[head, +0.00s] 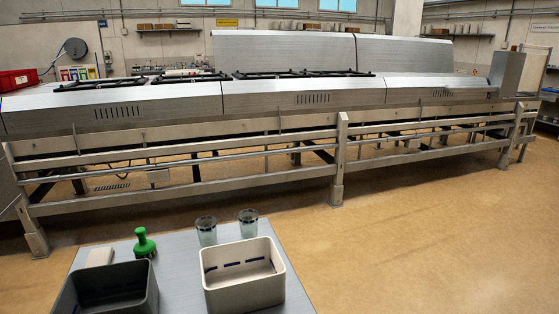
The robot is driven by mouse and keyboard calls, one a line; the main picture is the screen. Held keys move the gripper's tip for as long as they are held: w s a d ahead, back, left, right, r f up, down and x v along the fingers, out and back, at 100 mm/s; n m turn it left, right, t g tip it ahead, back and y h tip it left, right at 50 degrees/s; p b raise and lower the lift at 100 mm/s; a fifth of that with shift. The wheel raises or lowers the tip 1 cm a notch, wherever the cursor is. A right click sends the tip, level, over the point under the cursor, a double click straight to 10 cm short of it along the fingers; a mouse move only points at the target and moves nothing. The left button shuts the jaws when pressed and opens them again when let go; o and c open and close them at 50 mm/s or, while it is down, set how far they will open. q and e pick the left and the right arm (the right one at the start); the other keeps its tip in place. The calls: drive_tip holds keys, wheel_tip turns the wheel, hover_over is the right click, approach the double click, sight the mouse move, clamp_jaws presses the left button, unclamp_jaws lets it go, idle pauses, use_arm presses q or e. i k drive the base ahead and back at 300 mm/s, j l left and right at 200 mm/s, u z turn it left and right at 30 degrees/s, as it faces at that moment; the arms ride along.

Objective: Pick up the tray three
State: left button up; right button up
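Two open box-shaped trays stand at the near end of a small grey table (185,262) at the bottom of the head view. One is a dark grey tray (108,283), cut off by the lower frame edge. The other is a pale cream tray (242,272) to its right, with dark dashes on its inner wall. I see no number on either, so I cannot tell which is tray three. Neither gripper is in view.
Behind the trays stand a green-topped object (145,243), a pale block (100,257) and two glasses, left (206,231) and right (248,223). A long metal machine (300,95) with a rail fence (340,160) spans the back. Tan floor (420,240) is clear right of the table.

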sight(183, 73)
drive_tip(key=i+l+z, duration=0.5)
drive_tip(key=l, duration=0.35)
drive_tip(key=i+l+z, duration=0.45)
drive_tip(key=i+l, duration=0.15)
drive_tip(key=i+l+u, duration=0.15)
drive_tip(key=i+u, duration=0.2)
drive_tip(key=i+l+u, duration=0.35)
drive_tip(key=i, duration=0.2)
drive_tip(key=i+j+u, duration=0.35)
drive_tip(key=i, duration=0.2)
drive_tip(key=i+u, duration=0.3)
drive_tip(key=i, duration=0.3)
drive_tip(key=i+l+u, duration=0.1)
drive_tip(key=i+u, duration=0.25)
drive_tip(key=i, duration=0.2)
